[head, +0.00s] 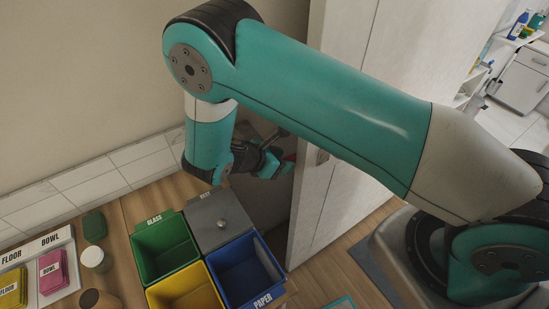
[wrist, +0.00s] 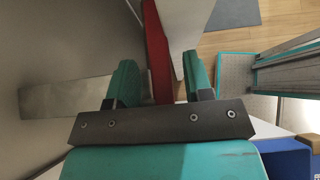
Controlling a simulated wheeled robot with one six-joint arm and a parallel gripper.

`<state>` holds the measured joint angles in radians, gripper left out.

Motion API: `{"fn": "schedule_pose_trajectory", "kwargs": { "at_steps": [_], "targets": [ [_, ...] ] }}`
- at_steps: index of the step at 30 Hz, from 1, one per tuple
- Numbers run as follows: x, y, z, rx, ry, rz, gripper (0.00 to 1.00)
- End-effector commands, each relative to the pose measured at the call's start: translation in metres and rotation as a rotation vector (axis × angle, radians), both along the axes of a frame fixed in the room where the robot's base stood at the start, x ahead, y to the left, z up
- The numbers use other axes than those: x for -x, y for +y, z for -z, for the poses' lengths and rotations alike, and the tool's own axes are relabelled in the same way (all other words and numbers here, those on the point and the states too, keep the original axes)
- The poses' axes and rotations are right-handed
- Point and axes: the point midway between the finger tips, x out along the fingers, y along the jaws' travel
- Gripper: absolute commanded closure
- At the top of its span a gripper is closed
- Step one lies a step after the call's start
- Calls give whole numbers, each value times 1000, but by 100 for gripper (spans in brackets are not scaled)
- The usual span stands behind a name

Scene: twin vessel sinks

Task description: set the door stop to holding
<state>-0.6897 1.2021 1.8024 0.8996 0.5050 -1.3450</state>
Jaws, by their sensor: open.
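My gripper (wrist: 158,66) is open, with its two green fingers on either side of a long red part (wrist: 156,35), which I take to be the door stop. The red part runs away from the gripper beside the pale door edge (wrist: 192,18). Its near end lies between the fingers; I cannot tell whether either finger touches it. In the head view my gripper (head: 274,168) is beside the door (head: 318,205), near the wall, and only a sliver of red shows there. The stop's setting cannot be read.
A sorting bin set with green (head: 165,248), yellow, blue (head: 245,273) and grey compartments stands below my gripper. A tray of labelled sponges (head: 40,265) and small containers are at left. A metal plate (wrist: 62,97) shows in the wrist view.

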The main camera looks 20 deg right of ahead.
Motion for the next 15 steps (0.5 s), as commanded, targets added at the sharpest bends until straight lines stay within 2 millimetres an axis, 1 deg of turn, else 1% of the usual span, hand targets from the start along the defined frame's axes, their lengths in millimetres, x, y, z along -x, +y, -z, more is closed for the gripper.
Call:
{"fn": "schedule_pose_trajectory", "kwargs": {
  "at_steps": [5, 8, 15],
  "targets": [
    [2, 17, -10, -2, -2, -3, 53],
    [4, 34, -22, -3, -5, -4, 53],
    [12, 84, -60, -5, -5, -4, 53]
  ]
}}
